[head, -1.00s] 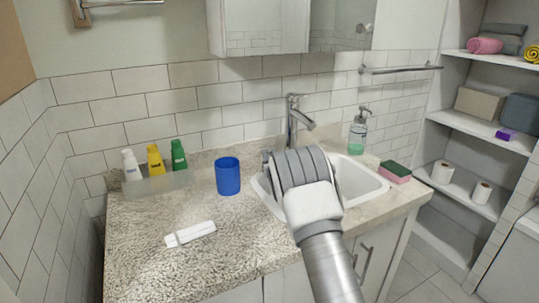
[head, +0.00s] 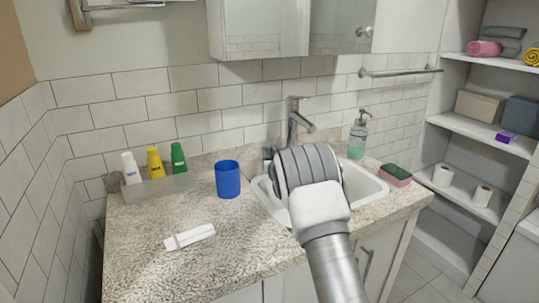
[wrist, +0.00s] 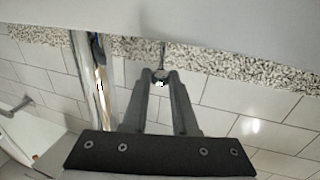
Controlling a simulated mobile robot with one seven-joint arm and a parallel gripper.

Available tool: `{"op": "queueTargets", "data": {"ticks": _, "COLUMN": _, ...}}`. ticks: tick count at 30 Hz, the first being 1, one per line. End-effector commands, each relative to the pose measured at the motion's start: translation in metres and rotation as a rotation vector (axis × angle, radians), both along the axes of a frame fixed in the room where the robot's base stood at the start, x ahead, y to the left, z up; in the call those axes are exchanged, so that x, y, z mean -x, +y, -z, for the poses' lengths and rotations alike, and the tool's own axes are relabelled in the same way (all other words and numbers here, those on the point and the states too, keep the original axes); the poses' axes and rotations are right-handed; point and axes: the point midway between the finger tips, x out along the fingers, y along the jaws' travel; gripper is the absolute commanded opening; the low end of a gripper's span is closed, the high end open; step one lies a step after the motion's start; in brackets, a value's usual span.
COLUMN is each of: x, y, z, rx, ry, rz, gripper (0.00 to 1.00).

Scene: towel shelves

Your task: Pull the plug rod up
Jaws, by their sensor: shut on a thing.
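In the head view the faucet (head: 294,120) rises behind the white sink (head: 372,190). My arm covers the fingers and the rod in that view.
A blue cup (head: 228,180) stands left of the sink. A soap bottle (head: 359,135) and a sponge (head: 396,174) are to its right. A tray of bottles (head: 158,188) is at the back left. A white item (head: 190,236) lies on the front counter.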

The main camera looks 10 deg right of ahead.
Motion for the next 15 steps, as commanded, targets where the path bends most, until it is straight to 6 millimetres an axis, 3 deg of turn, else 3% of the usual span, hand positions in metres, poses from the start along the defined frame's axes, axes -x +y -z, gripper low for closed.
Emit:
{"op": "queueTargets", "data": {"ticks": 1, "x": -0.0009, "y": 0.0001, "z": -0.0059, "rx": -0.001, "ry": -0.011, "rz": 0.000, "gripper": 0.00}}
{"op": "queueTargets", "data": {"ticks": 2, "x": -0.0009, "y": 0.0000, "z": -0.0061, "rx": -0.001, "ry": -0.011, "rz": 0.000, "gripper": 0.28}}
{"op": "queueTargets", "data": {"ticks": 7, "x": -0.0008, "y": 0.0000, "z": -0.0052, "rx": -0.001, "ry": -0.010, "rz": 0.000, "gripper": 0.58}}
{"op": "queueTargets", "data": {"ticks": 15, "x": -0.0005, "y": 0.0000, "z": -0.0037, "rx": 0.000, "ry": -0.007, "rz": 0.000, "gripper": 0.58}}
